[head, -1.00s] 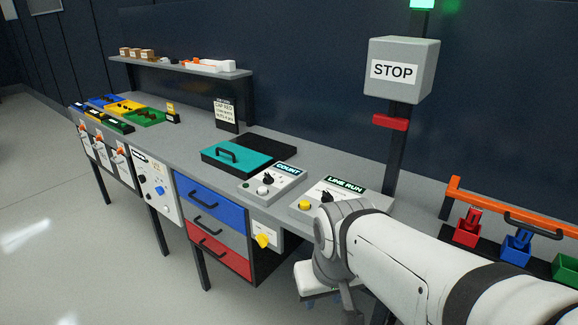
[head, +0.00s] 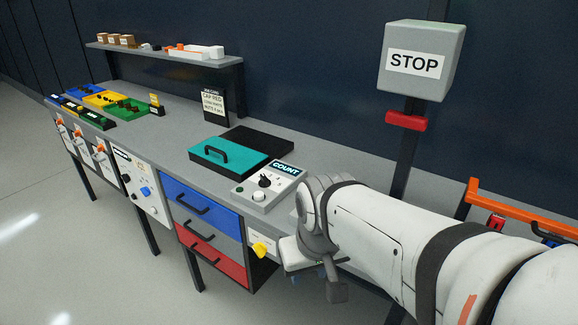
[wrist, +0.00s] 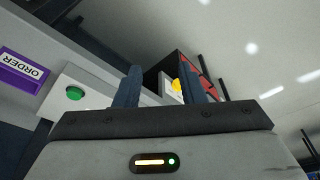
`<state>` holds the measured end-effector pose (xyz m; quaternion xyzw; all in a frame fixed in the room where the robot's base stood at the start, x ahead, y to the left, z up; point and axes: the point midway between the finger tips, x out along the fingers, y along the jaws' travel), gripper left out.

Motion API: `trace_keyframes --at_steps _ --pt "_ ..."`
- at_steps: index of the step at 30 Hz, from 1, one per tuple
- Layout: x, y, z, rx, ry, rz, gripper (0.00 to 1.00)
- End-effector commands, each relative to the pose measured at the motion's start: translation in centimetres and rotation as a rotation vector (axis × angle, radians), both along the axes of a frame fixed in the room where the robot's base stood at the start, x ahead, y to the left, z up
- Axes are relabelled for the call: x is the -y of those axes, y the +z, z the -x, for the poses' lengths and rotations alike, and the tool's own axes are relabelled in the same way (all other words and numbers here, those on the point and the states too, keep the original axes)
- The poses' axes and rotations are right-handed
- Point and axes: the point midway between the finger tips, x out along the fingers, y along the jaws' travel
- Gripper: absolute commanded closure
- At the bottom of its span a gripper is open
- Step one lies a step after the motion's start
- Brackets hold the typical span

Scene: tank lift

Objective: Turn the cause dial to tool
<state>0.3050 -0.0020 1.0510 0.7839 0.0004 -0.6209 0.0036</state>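No dial is readable as the cause dial. A white panel (head: 150,205) on the bench front carries a blue knob (head: 146,191) and small dark controls; its lettering is too small to read. A yellow knob (head: 260,249) sits on a pale plate right of the drawers. It also shows in the wrist view (wrist: 177,85), beyond and between the fingertips. A black dial (head: 265,181) is on the COUNT box. My gripper (wrist: 160,80) is open, with its two fingers apart and nothing between them. In the head view my arm mostly hides the gripper.
Blue and red drawers (head: 205,210) stand left of the yellow knob. A teal lid (head: 228,157) lies on the bench top. A STOP box (head: 414,63) stands on a post behind my arm. The wrist view shows a green button (wrist: 75,93) and a purple ORDER sign (wrist: 22,72). Floor is clear at left.

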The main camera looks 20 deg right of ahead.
Motion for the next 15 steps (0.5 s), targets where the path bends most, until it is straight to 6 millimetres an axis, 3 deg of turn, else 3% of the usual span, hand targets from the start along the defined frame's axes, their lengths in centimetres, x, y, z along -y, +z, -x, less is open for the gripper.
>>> trace_keyframes --at_steps 5,10,15 --pt "2.3 2.0 -4.1 -0.037 0.022 0.01 0.64" --pt "5.6 3.9 -11.0 -0.096 0.05 0.024 0.64" --pt "9.9 4.0 -17.8 -0.156 0.083 0.026 0.64"
